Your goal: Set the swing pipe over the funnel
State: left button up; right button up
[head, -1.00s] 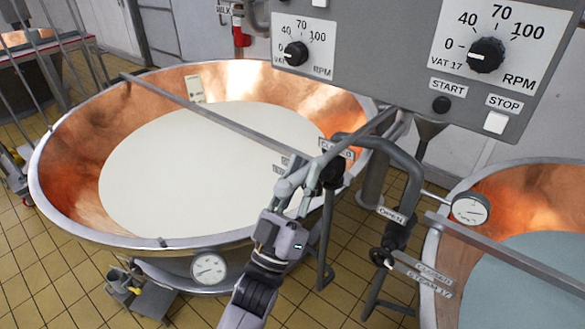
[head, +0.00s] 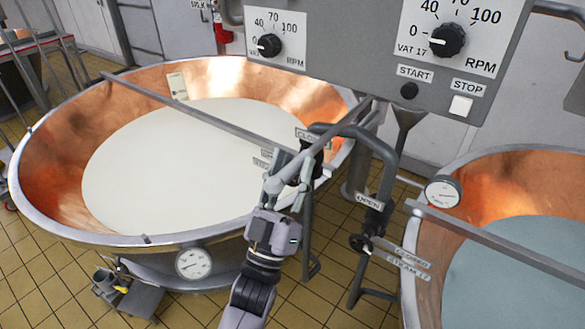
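The swing pipe appears to be the grey bent pipe (head: 362,137) in the middle of the head view. It arches from a dark end near the left vat's rim, then turns down on the right. A grey funnel (head: 406,117) shows under the control panel, right of the bend; the pipe's left end is not over it. My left gripper (head: 290,176) is just below and left of the pipe's dark end, at the left vat's near right rim. A slanted grey bar passes by its fingers. Contact and finger closure are unclear. My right gripper is not in view.
A large copper vat (head: 48,160) of white liquid fills the left, with a crossbar (head: 180,107) over it. Another copper vat (head: 497,190) stands at right. The control panel (head: 345,50) hangs above. A valve with a round handle (head: 360,243) is below the pipe.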

pick_arm(q)
jog(key=shift+o, duration=0.2)
jog(key=v, duration=1.2)
jog(key=shift+d, duration=0.1)
